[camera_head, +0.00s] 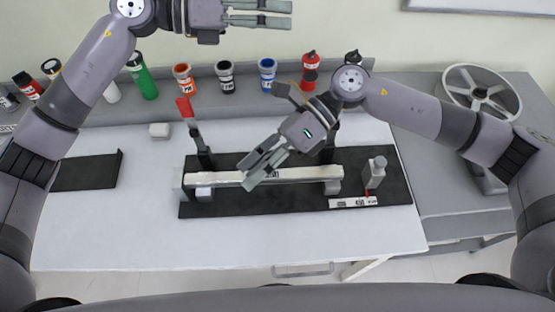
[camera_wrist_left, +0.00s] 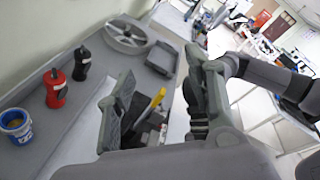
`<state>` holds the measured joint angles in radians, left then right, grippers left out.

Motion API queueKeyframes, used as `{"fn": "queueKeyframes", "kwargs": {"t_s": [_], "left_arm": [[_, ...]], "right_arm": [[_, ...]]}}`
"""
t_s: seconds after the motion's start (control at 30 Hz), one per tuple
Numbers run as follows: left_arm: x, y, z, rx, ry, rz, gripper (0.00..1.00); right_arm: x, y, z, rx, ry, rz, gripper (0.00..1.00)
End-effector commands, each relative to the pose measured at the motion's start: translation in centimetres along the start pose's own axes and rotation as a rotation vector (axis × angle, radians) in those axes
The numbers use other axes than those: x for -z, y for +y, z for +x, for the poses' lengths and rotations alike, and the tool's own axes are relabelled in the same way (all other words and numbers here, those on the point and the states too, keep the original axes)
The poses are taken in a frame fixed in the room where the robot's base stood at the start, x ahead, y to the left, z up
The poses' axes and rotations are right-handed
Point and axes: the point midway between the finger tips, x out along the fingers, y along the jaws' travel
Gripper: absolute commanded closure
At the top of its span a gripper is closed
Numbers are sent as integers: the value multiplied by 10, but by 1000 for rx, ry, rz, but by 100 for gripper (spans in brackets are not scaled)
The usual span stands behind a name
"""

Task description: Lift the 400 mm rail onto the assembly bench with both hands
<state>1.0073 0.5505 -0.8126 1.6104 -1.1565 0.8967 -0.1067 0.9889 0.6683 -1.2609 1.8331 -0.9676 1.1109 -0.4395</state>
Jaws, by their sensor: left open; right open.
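The rail (camera_head: 290,175) is a long pale bar lying level, left to right, on small blocks above a black mat (camera_head: 280,207) on the white bench (camera_head: 130,235). My left gripper (camera_head: 290,14) is open and empty, high at the top of the head view, well away from the rail. Its two fingers stand apart in the left wrist view (camera_wrist_left: 155,95). My right gripper (camera_head: 253,170) is open, with its fingers crossing in front of the rail's middle and hiding a part of it. I cannot tell whether they touch it.
An upright post with a red top (camera_head: 185,108) stands behind the rail's left part. A grey bottle-shaped block (camera_head: 374,172) and a label strip (camera_head: 353,202) are at the right. Coloured pots and bottles (camera_head: 224,78) line the back shelf. A handwheel (camera_head: 482,90) lies right. The bench's front is clear.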

Motion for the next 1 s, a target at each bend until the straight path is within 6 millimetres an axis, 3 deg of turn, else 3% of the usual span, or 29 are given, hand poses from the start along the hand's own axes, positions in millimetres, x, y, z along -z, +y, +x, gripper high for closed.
{"fn": "queueKeyframes", "kwargs": {"t_s": [0.37, 0.57, 0.67, 0.8, 1.0], "left_arm": [[67, -13, 10, -36, 309, 190, 52], [121, -10, 2, -96, 579, 345, 52], [151, -2, -13, -149, 755, 444, 52], [187, 15, -49, -264, 1042, 587, 52], [201, 29, -94, -404, 1309, 695, 52]], "right_arm": [[15, -8, -11, 105, 209, -104, 52], [28, -20, -31, 225, 392, -175, 52], [33, -29, -48, 320, 509, -210, 52], [38, -42, -86, 503, 695, -252, 52], [34, -48, -129, 700, 856, -265, 52]]}}
